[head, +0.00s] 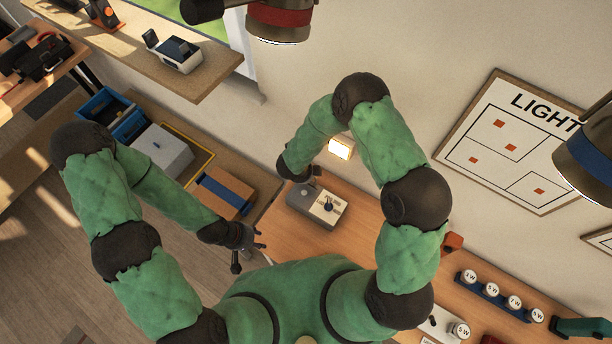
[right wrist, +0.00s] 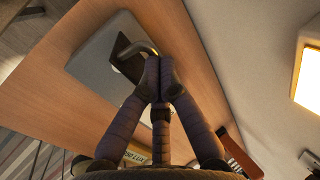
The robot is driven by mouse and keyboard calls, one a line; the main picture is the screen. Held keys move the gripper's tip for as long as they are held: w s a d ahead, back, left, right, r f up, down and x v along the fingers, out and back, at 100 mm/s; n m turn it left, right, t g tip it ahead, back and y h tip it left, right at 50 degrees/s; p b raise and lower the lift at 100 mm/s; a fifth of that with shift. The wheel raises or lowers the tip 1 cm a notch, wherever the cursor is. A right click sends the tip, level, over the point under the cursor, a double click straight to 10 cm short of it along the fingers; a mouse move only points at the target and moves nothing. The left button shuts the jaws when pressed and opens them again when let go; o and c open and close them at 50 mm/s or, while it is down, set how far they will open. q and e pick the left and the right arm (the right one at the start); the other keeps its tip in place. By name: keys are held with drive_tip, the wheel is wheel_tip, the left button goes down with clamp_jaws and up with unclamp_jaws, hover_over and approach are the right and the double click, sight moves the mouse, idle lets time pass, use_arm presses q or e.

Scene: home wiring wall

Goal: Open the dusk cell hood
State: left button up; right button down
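The grey dusk cell box (head: 306,208) lies on the wooden desk, with a dark round knob on its pale face. In the right wrist view the grey box (right wrist: 92,62) carries a black hood (right wrist: 124,62) with a curved grey bar beside it. My right gripper (right wrist: 158,68) has its fingertips together right at the hood's edge and the bar's end; whether they grip anything is hidden. In the head view the right wrist is beside the box's upper left edge. My left gripper (head: 254,243) is empty with fingers spread, left of the desk.
A lit wall lamp (head: 340,148) is just above the box. A row of labelled bulbs (head: 492,290) and other parts lie at the desk's right. A LIGHT board (head: 515,140) hangs on the wall. Bins and a cardboard box (head: 222,192) stand at left.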

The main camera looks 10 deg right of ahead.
drive_tip(key=shift+w+d, duration=0.15)
drive_tip(key=shift+w, duration=0.05)
drive_tip(key=shift+d, duration=0.1)
idle(0.6)
drive_tip(key=p+v, duration=0.3)
drive_tip(key=v, duration=1.2)
drive_tip(key=shift+w+d+r+p, duration=0.25)
drive_tip(key=shift+r+p, duration=0.1)
